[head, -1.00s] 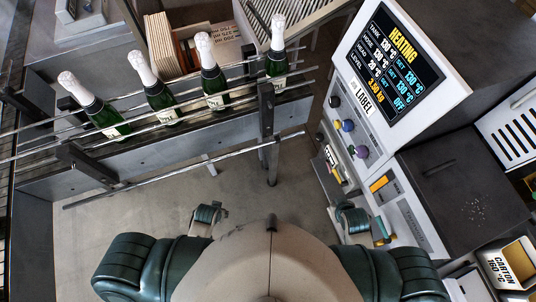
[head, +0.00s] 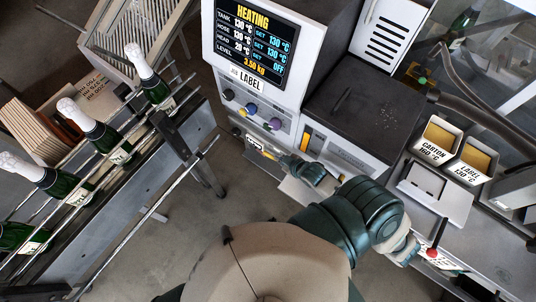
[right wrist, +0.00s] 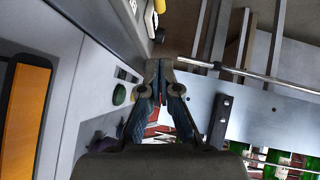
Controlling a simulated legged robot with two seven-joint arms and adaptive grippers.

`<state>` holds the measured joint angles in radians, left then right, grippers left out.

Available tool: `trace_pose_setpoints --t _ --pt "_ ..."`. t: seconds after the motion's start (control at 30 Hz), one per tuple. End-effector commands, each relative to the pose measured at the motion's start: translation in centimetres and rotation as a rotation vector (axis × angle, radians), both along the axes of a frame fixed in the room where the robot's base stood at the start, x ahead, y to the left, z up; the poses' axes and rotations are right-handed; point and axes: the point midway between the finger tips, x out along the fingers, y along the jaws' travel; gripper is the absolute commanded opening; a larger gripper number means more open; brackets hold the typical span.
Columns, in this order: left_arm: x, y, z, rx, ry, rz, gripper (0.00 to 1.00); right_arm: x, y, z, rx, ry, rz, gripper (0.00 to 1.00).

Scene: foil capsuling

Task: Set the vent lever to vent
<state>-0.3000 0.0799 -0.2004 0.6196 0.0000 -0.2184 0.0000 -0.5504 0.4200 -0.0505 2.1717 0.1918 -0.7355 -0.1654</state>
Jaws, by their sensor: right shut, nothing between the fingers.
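On the front of the heater cabinet (head: 255,112), low down, a small white label plate (head: 253,143) shows with a yellow part (head: 268,154) beside it, which may be the vent lever. Its lettering is too small to read. In the right wrist view a yellow part (right wrist: 150,22) shows at the top, ahead of the fingertips. My right gripper (head: 284,158) is shut and empty, in front of the cabinet's lower panel, near the yellow part. In the wrist view its fingertips (right wrist: 158,66) meet, apart from the yellow part. My left gripper is out of view.
The screen (head: 254,40) reads HEATING. Knobs (head: 251,109) sit above my gripper. Bottles (head: 150,80) lean on a railed conveyor (head: 150,215) at the left. Floor between is clear.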

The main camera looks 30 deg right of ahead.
Motion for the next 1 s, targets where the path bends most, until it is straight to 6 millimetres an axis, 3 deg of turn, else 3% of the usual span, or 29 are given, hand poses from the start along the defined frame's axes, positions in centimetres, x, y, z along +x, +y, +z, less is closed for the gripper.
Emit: trace_pose_setpoints --t 0.2,0.37,0.77,1.0 --pt "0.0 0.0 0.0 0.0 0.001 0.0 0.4 0.2 0.0 -0.2 0.001 0.0 -0.001 0.0" --pt "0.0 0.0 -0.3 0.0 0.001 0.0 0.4 1.6 0.2 -1.4 0.001 0.0 -0.002 0.0" --pt "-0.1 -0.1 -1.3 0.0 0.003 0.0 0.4 7.6 1.2 -7.1 0.003 0.001 -0.003 0.0" --pt "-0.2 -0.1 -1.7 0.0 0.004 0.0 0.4 7.7 0.4 -10.1 0.001 0.002 -0.001 0.0"
